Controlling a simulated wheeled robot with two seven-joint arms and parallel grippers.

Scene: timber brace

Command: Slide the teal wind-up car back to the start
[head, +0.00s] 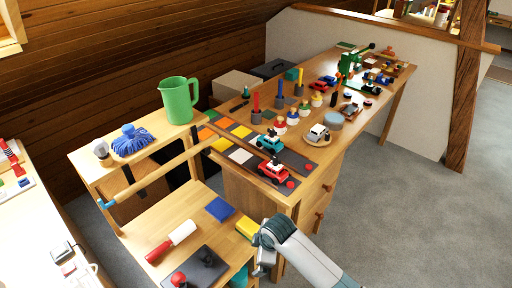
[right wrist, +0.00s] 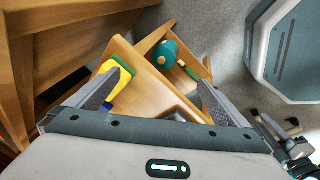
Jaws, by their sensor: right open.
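The teal wind-up car (head: 270,141) stands on a dark track strip (head: 292,157) at the near end of the long workbench, in the head view. A red dot marks the strip's near end, to the right of the car. A red car (head: 273,171) stands on a second dark strip just in front of it. My right gripper (head: 264,262) is below and in front of the bench end, away from both cars. In the right wrist view it is open and empty (right wrist: 162,76), over a low surface; no car shows there. My left gripper is out of view.
A green jug (head: 179,101) stands behind.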

